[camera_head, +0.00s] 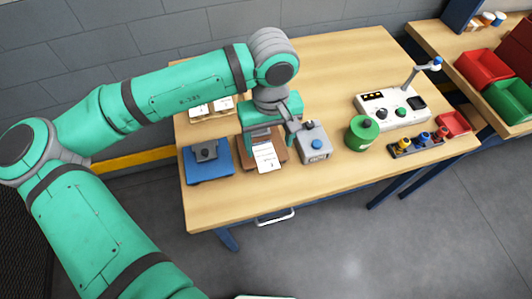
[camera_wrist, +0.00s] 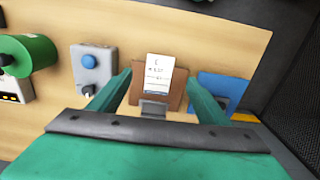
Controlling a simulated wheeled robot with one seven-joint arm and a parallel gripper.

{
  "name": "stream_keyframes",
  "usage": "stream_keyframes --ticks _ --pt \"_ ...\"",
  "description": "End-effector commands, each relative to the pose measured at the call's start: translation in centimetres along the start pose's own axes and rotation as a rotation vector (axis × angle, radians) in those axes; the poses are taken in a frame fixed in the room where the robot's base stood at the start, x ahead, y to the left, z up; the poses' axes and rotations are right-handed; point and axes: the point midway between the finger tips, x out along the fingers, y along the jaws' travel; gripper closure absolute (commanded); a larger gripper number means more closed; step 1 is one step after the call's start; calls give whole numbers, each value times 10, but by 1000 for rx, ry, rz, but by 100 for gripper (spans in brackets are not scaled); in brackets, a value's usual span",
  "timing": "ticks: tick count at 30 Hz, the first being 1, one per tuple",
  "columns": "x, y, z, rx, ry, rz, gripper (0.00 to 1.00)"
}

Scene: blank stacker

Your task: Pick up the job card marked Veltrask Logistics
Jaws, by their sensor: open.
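A white job card (camera_head: 267,158) with dark print lies on a brown board (camera_head: 277,160) near the front edge of the table. The print is too small to read, so I cannot tell whether it says Veltrask Logistics. In the wrist view the card (camera_wrist: 158,64) lies on the brown board (camera_wrist: 179,88), in line with the gap between my fingers. My gripper (camera_wrist: 158,78) is open and empty, with one finger to each side of the card. In the head view my gripper (camera_head: 272,128) is over the board's far part and hides some of it. Two more white cards (camera_head: 198,111) (camera_head: 222,104) stand behind, partly hidden by my arm.
A blue stand (camera_head: 207,166) is left of the board, and a grey box with a blue button (camera_head: 316,143) is right of it. Further right are a green cylinder (camera_head: 362,133), a control panel (camera_head: 393,108) and a red tray (camera_head: 453,123). The table's far middle is clear.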

Motion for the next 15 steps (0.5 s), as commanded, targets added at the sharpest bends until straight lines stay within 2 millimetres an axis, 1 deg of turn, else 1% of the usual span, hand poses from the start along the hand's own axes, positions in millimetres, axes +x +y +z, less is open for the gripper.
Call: stream_keyframes --ticks 1,3,6,11,14,15 --pt "8 0 1 1 -2 1 30" --pt "19 0 1 1 -2 0 30" --pt "30 1 0 1 -1 2 30" --pt "39 0 0 1 0 3 30" --pt "48 -1 -1 0 0 3 30" --pt "54 -1 -1 1 -1 2 30"
